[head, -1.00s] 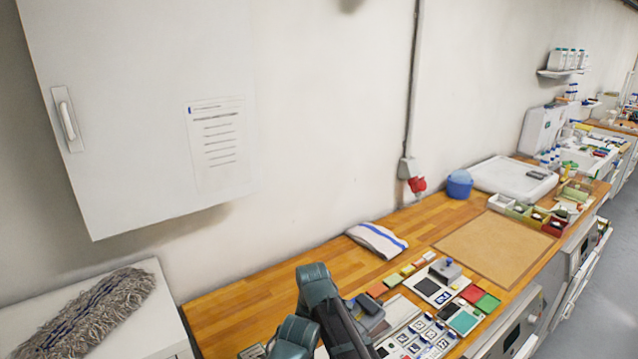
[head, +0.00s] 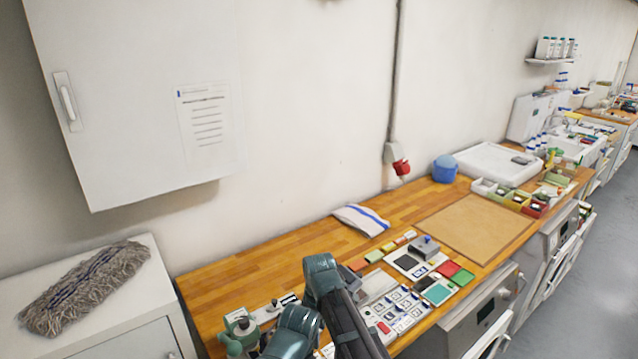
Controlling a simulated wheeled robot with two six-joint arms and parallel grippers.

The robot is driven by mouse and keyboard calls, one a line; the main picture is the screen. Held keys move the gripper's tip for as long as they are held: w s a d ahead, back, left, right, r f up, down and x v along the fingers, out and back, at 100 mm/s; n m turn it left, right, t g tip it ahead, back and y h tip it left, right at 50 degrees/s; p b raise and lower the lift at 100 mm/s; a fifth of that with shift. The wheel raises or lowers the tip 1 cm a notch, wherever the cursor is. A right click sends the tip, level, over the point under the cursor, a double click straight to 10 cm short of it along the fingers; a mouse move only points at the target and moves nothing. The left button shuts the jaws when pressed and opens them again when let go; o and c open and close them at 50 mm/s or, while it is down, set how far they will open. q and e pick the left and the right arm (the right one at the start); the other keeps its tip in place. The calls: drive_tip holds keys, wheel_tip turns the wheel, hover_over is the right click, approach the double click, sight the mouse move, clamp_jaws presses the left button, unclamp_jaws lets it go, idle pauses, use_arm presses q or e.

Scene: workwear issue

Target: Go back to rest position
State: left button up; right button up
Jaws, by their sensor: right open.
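My right gripper (head: 309,292) comes up from the bottom edge in the head view, with teal rounded parts and a dark link. It is over the near part of the wooden bench (head: 235,280), left of the tray of cards. It is open and I see nothing held in it. Its lower parts are cut off by the frame. My left gripper is not in view.
A white cabinet holds a grey mop head (head: 85,287) at left. A green device (head: 241,335) stands near my arm. Cards (head: 402,310), a folded cloth (head: 362,220), a brown mat (head: 475,228) and a blue tub (head: 445,168) lie along the bench. Bare wood lies left of the cloth.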

drive_tip(key=s+d+m, duration=0.5)
drive_tip(key=d+m, duration=0.3)
drive_tip(key=d, duration=0.1)
drive_tip(key=s+d+m, duration=0.5)
drive_tip(key=d+m, duration=0.2)
drive_tip(key=d, duration=0.1)
drive_tip(key=s+a+f+n+h+b, duration=0.1)
drive_tip(key=s+a+f+n+b, duration=0.2)
drive_tip(key=a+f+b, duration=0.8)
drive_tip(key=shift+s+n, duration=0.4)
drive_tip(key=shift+s, duration=0.8)
